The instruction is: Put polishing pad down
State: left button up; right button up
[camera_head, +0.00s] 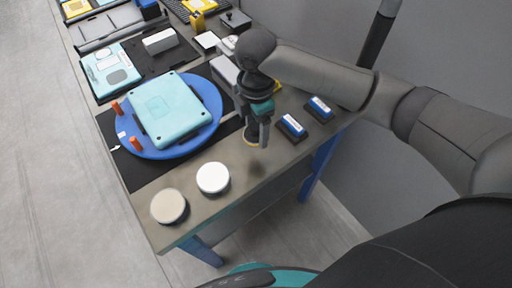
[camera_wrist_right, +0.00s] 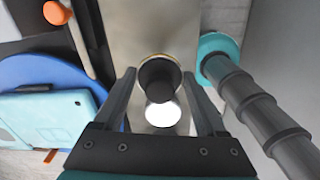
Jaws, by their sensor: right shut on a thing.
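My right gripper (camera_head: 258,136) is shut on the polishing pad (camera_head: 250,141), low over the table's front right part. In the head view only the pad's tan lower edge shows beside the fingers. In the right wrist view the pad shows as a dark round top with a thin tan rim (camera_wrist_right: 158,80), between the fingertips (camera_wrist_right: 159,76). I cannot tell whether the pad touches the table (camera_head: 240,178). A white disc (camera_head: 213,178) and a beige disc (camera_head: 169,206) lie at the table's near end. My left gripper is not in view.
A teal case (camera_head: 167,108) sits on a blue round turntable (camera_head: 211,122) with orange pegs, left of the gripper. Two blue-and-white blocks (camera_head: 292,126) (camera_head: 320,107) on dark bases stand at right. Bare table lies between the pad and the white disc.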

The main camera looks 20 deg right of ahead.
aim_at(256, 125)
notch_tip(256, 125, down, 9)
jog(key=shift+r+b, duration=0.2)
jog(key=shift+b, duration=0.4)
jog(key=shift+f, duration=0.15)
jog(key=o, duration=1.1)
jog(key=shift+o, duration=0.2)
notch_tip(256, 125, up, 12)
jog(key=shift+r+p, duration=0.15)
jog(key=shift+p, duration=0.85)
